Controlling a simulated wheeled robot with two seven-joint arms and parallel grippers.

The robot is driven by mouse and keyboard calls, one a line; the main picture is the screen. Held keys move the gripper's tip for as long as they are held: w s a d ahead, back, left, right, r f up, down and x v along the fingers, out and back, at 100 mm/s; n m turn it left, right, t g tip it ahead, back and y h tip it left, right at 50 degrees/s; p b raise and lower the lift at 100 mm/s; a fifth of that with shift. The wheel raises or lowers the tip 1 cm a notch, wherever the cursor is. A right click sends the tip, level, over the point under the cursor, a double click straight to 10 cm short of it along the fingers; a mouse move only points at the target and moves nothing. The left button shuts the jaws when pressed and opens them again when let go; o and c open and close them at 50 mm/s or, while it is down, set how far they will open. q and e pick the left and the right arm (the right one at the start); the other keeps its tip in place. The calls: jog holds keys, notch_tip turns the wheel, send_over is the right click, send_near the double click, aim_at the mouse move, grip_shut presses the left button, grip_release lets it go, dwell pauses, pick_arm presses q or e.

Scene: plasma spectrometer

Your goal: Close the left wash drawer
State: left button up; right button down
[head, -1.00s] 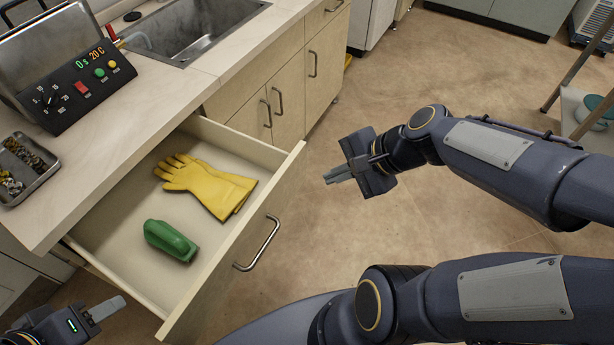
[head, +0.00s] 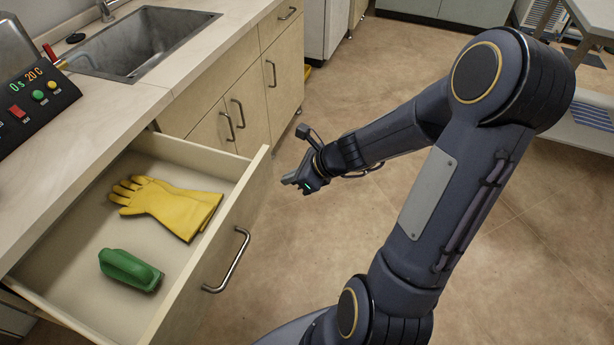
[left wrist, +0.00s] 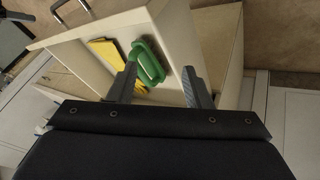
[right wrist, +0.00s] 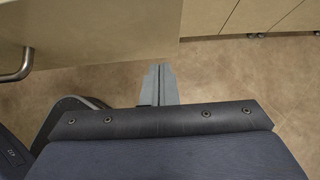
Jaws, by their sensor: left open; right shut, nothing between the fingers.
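The wash drawer (head: 196,266) is pulled far out of the counter, with a metal bar handle (head: 229,262) on its front. Yellow gloves (head: 170,204) and a green brush-like item (head: 130,269) lie inside it. My right gripper (head: 288,181) is shut and empty, in the air just right of the drawer front's far end. The right wrist view shows its fingers (right wrist: 158,86) together, with the drawer front (right wrist: 100,30) and handle (right wrist: 18,66) to the upper left. My left gripper (left wrist: 160,88) is out of the head view; its wrist view shows it open, facing the drawer side.
The counter (head: 120,107) holds a sink (head: 140,42) and a control box with buttons (head: 30,100). Closed cabinet doors (head: 240,112) stand beyond the drawer. The floor (head: 320,260) right of the drawer is clear.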

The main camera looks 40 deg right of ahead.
aim_at(269, 177)
pick_arm(q)
jog(key=shift+r, duration=0.25)
pick_arm(e)
jog(key=shift+w+a+r, duration=0.1)
jog(key=shift+w+a, duration=0.35)
jog(key=shift+w, duration=0.2)
jog(key=shift+w+a+r, duration=0.1)
jog(key=shift+w+a, duration=0.35)
jog(key=shift+w, duration=0.2)
pick_arm(q)
jog(key=shift+r, duration=0.1)
pick_arm(e)
jog(key=shift+w, duration=0.1)
